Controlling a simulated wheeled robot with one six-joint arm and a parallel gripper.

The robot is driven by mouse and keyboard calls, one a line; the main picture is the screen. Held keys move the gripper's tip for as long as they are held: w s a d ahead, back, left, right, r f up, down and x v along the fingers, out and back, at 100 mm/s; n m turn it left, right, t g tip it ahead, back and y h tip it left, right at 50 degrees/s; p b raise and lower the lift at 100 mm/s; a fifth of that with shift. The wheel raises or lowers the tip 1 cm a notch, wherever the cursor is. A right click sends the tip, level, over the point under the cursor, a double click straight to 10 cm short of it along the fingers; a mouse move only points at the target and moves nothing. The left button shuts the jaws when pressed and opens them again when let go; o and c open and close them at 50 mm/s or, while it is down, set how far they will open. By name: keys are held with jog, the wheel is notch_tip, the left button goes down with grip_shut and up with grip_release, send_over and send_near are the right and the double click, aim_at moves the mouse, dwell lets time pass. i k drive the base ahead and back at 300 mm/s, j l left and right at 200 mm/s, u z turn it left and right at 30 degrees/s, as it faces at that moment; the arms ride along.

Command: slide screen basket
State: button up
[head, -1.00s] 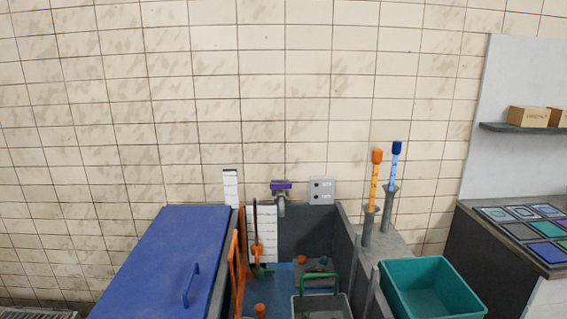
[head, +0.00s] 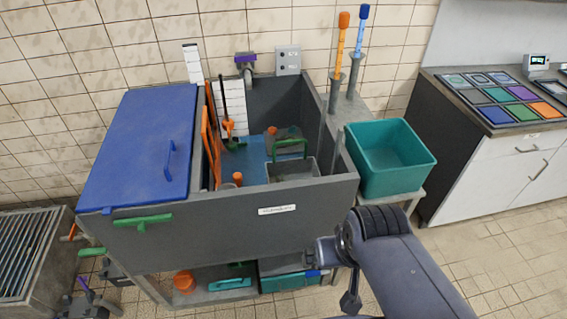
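A grey basket with a green handle (head: 292,171), which looks like the screen basket, sits inside the open right part of a dark grey tank (head: 225,236). The basket's lower part is hidden behind the tank's front wall. Part of my arm shows at lower right, in front of the tank and apart from the basket. My gripper's fingertips cannot be made out in the head view.
A blue lid (head: 140,143) covers the tank's left part. An orange frame (head: 211,150) stands inside beside it. A teal bin (head: 390,158) stands right of the tank. A metal grating (head: 22,245) is at left. Tiled floor is clear at lower right.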

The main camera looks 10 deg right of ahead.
aim_at(307, 168)
jog(key=i+j+z, duration=0.2)
jog(key=i+j, duration=0.15)
jog(key=j, duration=0.25)
jog(key=i+j, duration=0.15)
jog(key=j, duration=0.2)
jog(key=i+j+z, duration=0.15)
jog(key=i+j, duration=0.05)
jog(key=j, duration=0.1)
